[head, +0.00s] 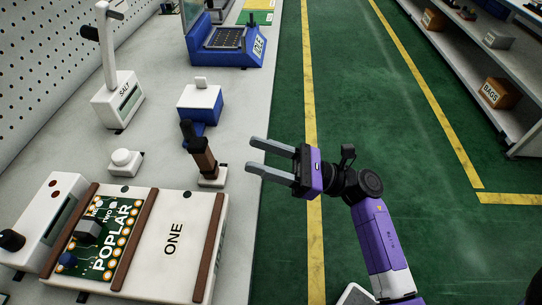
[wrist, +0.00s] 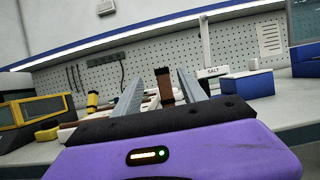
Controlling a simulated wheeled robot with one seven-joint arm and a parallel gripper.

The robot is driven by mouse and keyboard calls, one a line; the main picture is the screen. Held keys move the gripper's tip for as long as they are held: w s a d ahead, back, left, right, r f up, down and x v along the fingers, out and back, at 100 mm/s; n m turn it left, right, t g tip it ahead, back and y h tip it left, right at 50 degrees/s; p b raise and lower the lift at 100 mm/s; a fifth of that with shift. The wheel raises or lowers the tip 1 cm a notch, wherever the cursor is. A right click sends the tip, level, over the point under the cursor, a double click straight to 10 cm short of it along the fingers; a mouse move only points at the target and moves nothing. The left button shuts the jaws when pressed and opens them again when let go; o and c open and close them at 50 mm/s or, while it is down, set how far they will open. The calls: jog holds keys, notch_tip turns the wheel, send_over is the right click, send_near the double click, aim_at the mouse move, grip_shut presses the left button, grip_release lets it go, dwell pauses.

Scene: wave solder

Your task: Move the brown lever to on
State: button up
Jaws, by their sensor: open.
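The brown lever (head: 203,158) stands on a small white base (head: 212,179) near the bench's right edge. It leans a little toward the back left, with a dark tip. In the wrist view the brown lever (wrist: 165,86) shows between my two fingers, farther off. My gripper (head: 258,156) is open and empty, to the right of the lever and apart from it, out past the bench edge with its fingers pointing left. No on or off marking on the lever base is readable.
A white board labelled ONE (head: 174,238) holds a green POPLAR circuit board (head: 128,232) in front of the lever. A blue box with a white top (head: 200,103) stands just behind it. A white SALT device (head: 118,98) stands back left. Green floor right of the bench is clear.

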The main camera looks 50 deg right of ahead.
jog(key=shift+s+d, duration=0.55)
jog(key=shift+s, duration=0.2)
jog(key=shift+c, duration=0.2)
